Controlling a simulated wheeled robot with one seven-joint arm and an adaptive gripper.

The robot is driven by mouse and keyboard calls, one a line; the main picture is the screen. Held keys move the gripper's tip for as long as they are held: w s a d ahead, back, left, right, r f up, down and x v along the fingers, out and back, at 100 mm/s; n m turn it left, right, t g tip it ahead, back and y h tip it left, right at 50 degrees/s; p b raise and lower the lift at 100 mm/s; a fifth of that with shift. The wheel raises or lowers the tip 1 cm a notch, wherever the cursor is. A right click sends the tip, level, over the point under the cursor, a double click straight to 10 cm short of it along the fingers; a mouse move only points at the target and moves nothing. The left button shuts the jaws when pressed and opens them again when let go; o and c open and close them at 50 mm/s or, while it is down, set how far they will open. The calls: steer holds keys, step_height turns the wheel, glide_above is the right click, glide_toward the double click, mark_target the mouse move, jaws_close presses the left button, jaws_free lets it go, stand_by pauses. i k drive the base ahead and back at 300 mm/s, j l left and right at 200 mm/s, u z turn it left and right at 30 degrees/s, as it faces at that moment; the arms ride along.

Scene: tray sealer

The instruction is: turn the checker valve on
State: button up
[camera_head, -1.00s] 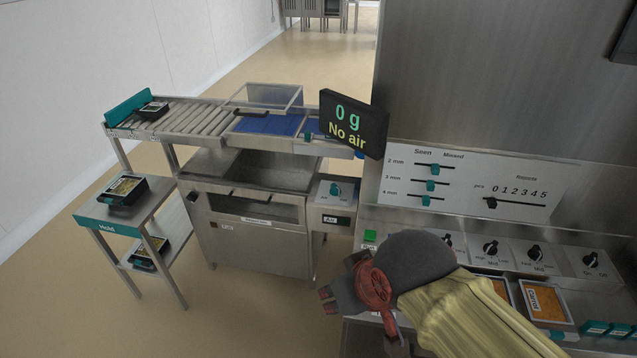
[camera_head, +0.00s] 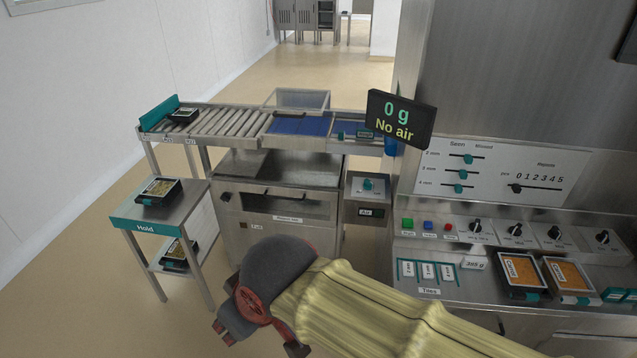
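The checker valve appears to be the teal knob (camera_head: 369,186) on a small grey box labelled "Air" (camera_head: 371,211), on the right side of the steel checker cabinet (camera_head: 278,235). The display (camera_head: 400,119) above it reads "0 g" and "No air". The knob is in plain view and nothing touches it. My gripper (camera_head: 258,338) is at the bottom of the picture, below and left of the valve and well apart from it.
A "Hold" stand (camera_head: 145,226) with food trays is at left. At right, a steel counter (camera_head: 455,259) carries buttons, dials, tags and orange-filled trays, below a slider panel (camera_head: 500,172). Open floor lies at left.

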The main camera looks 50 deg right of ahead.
mark_target(368, 185)
steer(key=i+j+z, duration=0.15)
steer(key=i, duration=0.3)
steer(key=i+j+z, duration=0.15)
steer(key=i+j, duration=0.2)
steer(key=i+l+z, duration=0.15)
steer(key=i+z, duration=0.15)
steer(key=z, duration=0.15)
steer(key=i+z, duration=0.3)
steer(key=z, duration=0.2)
steer(key=i+z, duration=0.3)
steer(key=z, duration=0.15)
steer(key=i+j+z, duration=0.2)
steer(key=z, duration=0.25)
steer(key=i+z, duration=0.4)
steer(key=i+j+z, duration=0.15)
steer(key=i+z, duration=0.2)
steer(key=i+j+z, duration=0.25)
steer(key=z, duration=0.15)
